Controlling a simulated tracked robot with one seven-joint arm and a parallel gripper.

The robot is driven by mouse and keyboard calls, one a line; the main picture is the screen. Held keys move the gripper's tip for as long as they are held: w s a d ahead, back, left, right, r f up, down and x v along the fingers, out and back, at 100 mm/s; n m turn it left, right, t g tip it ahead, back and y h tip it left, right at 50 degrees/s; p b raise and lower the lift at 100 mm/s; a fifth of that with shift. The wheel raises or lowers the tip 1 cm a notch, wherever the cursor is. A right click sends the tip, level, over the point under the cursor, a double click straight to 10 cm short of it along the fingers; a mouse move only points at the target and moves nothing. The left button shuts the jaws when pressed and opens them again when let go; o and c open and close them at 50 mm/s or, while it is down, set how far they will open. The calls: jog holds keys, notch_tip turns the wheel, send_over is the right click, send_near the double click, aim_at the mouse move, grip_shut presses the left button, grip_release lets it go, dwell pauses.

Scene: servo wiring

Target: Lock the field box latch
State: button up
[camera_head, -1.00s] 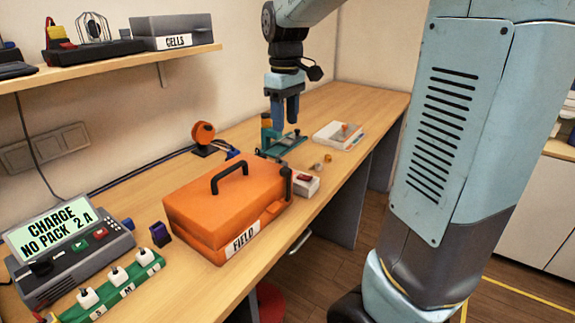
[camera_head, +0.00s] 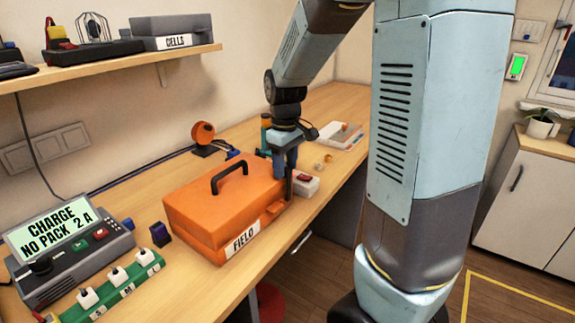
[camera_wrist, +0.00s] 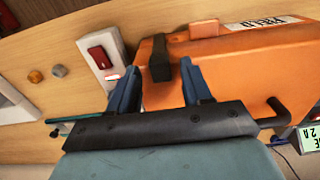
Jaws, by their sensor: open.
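The orange field box (camera_head: 205,200) lies with its lid down on the bench, a FIELD label on its front and a black handle on top. The dark latch (camera_wrist: 160,58) is at the box's edge in the wrist view. My gripper (camera_head: 284,172) is at the box's right end, pointing down. In the wrist view my gripper (camera_wrist: 160,72) is open, with one finger on each side of the latch. Nothing is gripped. Whether the fingers touch the latch cannot be told.
A white switch box with a red rocker (camera_wrist: 100,58) sits close beside the box. A clear tray (camera_head: 338,134) and an orange reel (camera_head: 203,133) lie farther back. The charger (camera_head: 65,250) and green strip (camera_head: 110,290) are at front left.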

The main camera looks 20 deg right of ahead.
jog(key=shift+f, duration=0.2)
grip_shut()
dwell(0.4)
